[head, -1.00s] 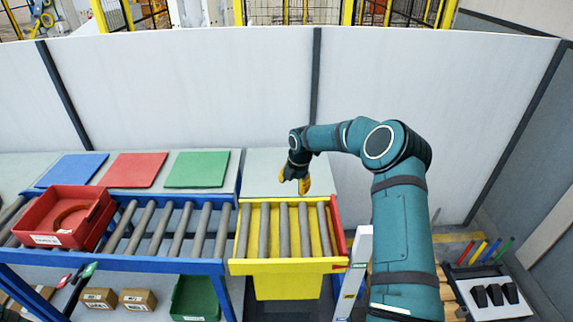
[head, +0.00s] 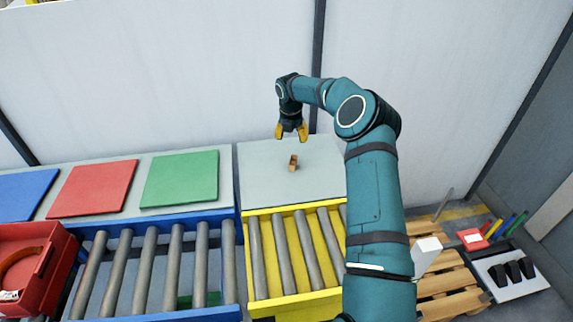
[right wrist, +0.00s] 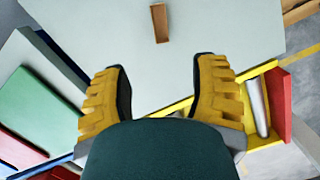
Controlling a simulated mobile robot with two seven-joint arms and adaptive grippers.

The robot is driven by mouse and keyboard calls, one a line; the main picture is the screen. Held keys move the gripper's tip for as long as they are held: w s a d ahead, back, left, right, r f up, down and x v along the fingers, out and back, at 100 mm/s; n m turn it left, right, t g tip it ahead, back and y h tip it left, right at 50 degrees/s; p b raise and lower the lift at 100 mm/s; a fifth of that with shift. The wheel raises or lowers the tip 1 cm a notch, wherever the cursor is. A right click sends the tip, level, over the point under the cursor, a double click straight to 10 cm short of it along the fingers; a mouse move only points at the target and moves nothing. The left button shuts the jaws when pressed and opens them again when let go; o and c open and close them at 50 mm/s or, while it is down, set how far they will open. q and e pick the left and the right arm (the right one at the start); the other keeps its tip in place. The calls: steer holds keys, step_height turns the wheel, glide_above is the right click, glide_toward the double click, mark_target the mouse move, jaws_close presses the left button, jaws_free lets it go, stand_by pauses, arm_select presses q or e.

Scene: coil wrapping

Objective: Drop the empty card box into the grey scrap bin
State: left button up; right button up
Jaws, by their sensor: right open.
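A small brown card box (head: 293,162) lies on the pale grey table top behind the yellow roller section. It also shows in the right wrist view (right wrist: 160,23), at the top middle, beyond the fingertips. My right gripper (head: 292,138) is open, with its yellow fingers spread and pointing down, above the table and apart from the box. Nothing is between its fingers in the right wrist view (right wrist: 163,72). My left gripper is not in view. I cannot make out a grey scrap bin in either current view.
Yellow-framed rollers (head: 285,255) and blue-framed rollers (head: 160,265) run in front. Green (head: 180,179) and red (head: 92,189) mats lie to the left. A red crate (head: 55,262) stands at far left. A wooden pallet (head: 452,283) and tool tray (head: 537,285) are at right. The table around the box is clear.

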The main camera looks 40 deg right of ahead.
mark_target(293, 160)
steer(key=f, duration=0.3)
steer(key=w+f+b, duration=0.1)
steer(key=f, duration=0.2)
steer(key=d+f, duration=0.1)
steer(key=f, duration=0.2)
steer(key=shift+w, duration=0.15)
steer(key=shift+w+d+f+b, duration=0.1)
steer(key=shift+d+f+b, duration=0.15)
steer(key=shift+f, duration=0.6)
steer(key=shift+w+d+f+b, duration=0.1)
steer(key=shift+d+f+b, duration=0.1)
steer(key=shift+f, duration=0.7)
steer(key=shift+d+f+b, duration=0.2)
steer(key=shift+f+b, duration=0.05)
steer(key=shift+f, duration=0.6)
steer(key=shift+c, duration=0.2)
steer(key=c, duration=0.8)
